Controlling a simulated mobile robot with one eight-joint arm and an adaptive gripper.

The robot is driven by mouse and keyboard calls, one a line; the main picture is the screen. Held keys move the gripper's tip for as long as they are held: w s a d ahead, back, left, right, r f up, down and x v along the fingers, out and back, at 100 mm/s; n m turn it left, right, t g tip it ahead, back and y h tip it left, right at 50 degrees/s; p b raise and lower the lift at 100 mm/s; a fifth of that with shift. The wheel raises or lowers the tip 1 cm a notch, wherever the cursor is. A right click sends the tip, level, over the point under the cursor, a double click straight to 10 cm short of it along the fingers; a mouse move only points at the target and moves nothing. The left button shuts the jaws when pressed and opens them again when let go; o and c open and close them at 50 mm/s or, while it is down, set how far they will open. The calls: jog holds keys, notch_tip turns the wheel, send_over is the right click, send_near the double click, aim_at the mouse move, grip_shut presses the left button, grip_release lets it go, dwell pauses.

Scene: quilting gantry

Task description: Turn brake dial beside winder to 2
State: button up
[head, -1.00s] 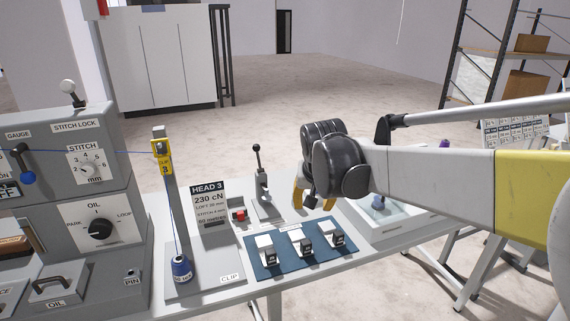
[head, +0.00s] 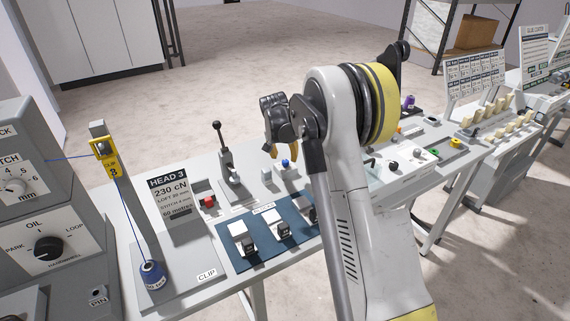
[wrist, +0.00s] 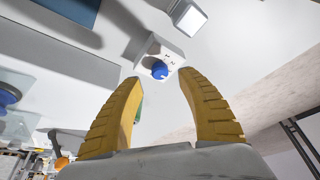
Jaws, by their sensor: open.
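A small white block with a round blue knob (head: 286,163) stands on the bench, just beyond the blue mat; it looks like the brake dial. In the wrist view the blue knob (wrist: 159,70) lies in line with the gap between my fingertips, with small numerals, seemingly 1 and 2, on the block above it. The pointer setting cannot be read. My gripper (head: 283,153) is open with its yellow fingers above and close to the block. In the wrist view my gripper (wrist: 160,80) is empty, and contact with the knob cannot be confirmed. I cannot tell which thing is the winder.
A black-knobbed lever (head: 219,142) and a red button (head: 208,202) stand left of the dial. A blue mat (head: 240,262) holds several clips in front. A HEAD 3 card (head: 172,197) and a thread post stand farther left. My arm hides part of the bench.

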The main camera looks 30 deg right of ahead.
aim_at(285, 161)
jog(key=b+x, duration=0.1)
jog(key=x, duration=0.3)
jog(key=shift+f, duration=0.1)
grip_shut()
